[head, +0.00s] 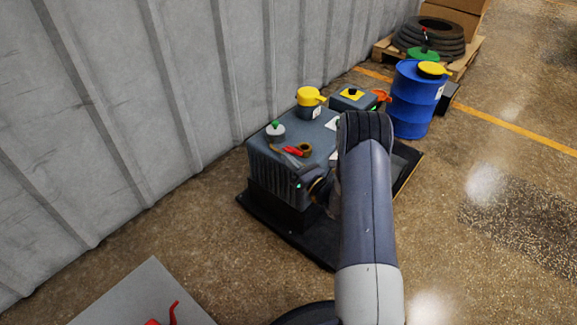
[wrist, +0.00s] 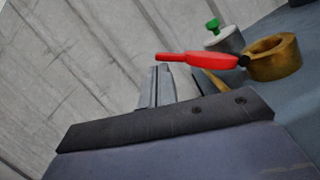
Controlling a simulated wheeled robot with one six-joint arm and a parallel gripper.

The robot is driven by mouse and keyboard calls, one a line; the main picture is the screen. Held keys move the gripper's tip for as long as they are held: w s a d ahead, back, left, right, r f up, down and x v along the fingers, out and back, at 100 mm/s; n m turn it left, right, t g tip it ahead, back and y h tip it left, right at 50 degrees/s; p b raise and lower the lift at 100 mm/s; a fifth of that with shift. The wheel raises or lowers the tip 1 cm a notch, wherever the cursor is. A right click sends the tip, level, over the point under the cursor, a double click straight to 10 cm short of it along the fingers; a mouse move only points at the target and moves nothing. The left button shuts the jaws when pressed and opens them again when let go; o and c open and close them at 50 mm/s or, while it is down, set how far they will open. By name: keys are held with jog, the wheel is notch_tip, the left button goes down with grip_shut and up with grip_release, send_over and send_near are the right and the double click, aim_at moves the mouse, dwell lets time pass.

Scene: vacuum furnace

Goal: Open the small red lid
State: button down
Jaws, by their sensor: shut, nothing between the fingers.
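A slim red piece (wrist: 205,60), the only part here that could be the small red lid, extends left from a black joint beside a brass ring (wrist: 275,57). The ring's top looks uncovered. In the head view the red piece (head: 293,151) and brass ring (head: 304,149) are on top of the grey furnace unit (head: 272,172). My gripper (wrist: 156,76) is shut and empty. In the wrist view its fingers appear below and left of the red piece, with no clear contact. In the head view my arm hides part of the unit and most of the gripper.
An orange-red part (head: 381,95) and a blue drum (head: 415,100) stand behind. The corrugated wall (head: 180,80) is close on the left. Floor at right is open.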

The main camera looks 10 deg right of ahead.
jog(key=shift+d, duration=0.1)
jog(key=p+v, duration=0.2)
jog(key=v, duration=0.8)
jog(key=shift+s, duration=0.3)
jog(key=shift+d+f, duration=0.1)
jog(key=shift+f, duration=0.05)
jog(key=b+x, duration=0.1)
jog(key=x, duration=0.6)
